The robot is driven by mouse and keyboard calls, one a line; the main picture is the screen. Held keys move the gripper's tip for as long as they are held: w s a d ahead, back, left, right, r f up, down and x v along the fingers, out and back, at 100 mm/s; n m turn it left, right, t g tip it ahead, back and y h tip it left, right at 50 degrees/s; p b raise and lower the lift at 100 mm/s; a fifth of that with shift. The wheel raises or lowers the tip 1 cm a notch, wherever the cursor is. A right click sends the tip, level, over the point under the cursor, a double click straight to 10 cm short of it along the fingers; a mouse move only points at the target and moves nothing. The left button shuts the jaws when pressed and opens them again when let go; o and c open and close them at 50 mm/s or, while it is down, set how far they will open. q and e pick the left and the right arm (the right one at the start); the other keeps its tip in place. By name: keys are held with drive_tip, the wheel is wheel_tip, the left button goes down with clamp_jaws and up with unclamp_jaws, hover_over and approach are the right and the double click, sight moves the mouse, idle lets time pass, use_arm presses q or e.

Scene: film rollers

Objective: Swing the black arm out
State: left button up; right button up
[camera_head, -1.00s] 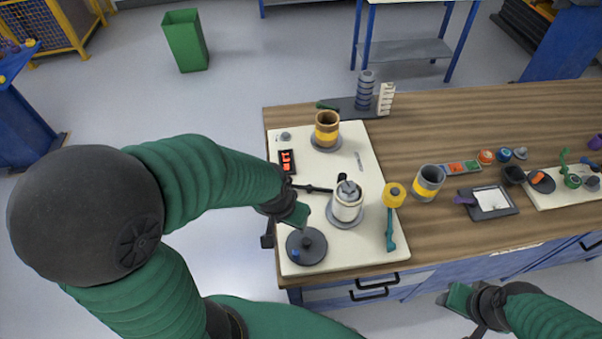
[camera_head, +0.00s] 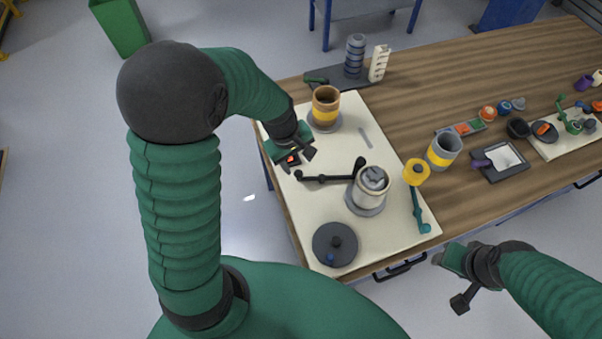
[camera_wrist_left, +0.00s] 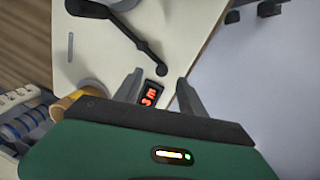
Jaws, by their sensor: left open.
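The black arm (camera_head: 328,178) is a thin bar low over the cream board, with a round knob at its left end and a raised upright piece at its right end, beside the white-and-grey canister (camera_head: 371,184). In the left wrist view the black arm (camera_wrist_left: 128,30) runs from the top left down to its round knob. My left gripper (camera_head: 292,160) is beyond the knob, over the small red-lit display. Its fingers (camera_wrist_left: 158,90) are apart and empty, on either side of the display (camera_wrist_left: 151,95), with the knob just ahead. My right gripper (camera_head: 452,281) hangs past the table's front edge.
A grey-yellow cup (camera_head: 443,150) stands to the right. Bare board lies between the knob and the disc.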

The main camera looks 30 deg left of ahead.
sight(297, 172)
use_arm(q)
drive_tip(key=f, duration=0.3)
drive_tip(key=w+f, duration=0.1)
drive_tip(key=f, duration=0.1)
drive_tip(key=shift+w+a+f, duration=0.1)
drive_tip(key=shift+a+f, duration=0.05)
drive_tip(key=shift+a, duration=0.1)
drive_tip(key=f, duration=0.1)
drive_tip(key=a+f, duration=0.1)
drive_tip(key=f, duration=0.2)
drive_tip(key=shift+w+a+f+b, duration=0.2)
drive_tip(key=shift+w+f+b, duration=0.05)
drive_tip(key=shift+w+b, duration=0.05)
drive_tip(key=shift+d+f, duration=0.1)
drive_tip(key=shift+f, duration=0.15)
drive_tip(key=shift+w+d+r, duration=0.1)
drive_tip(key=shift+d, duration=0.85)
drive_tip(key=shift+c, duration=2.3)
drive_tip(key=shift+a, duration=0.55)
clamp_jaws()
use_arm(e)
drive_tip(key=shift+a+f, duration=0.35)
drive_tip(key=shift+a, duration=0.2)
use_arm(q)
drive_tip(key=shift+s+d, duration=0.15)
drive_tip(key=shift+s, duration=0.05)
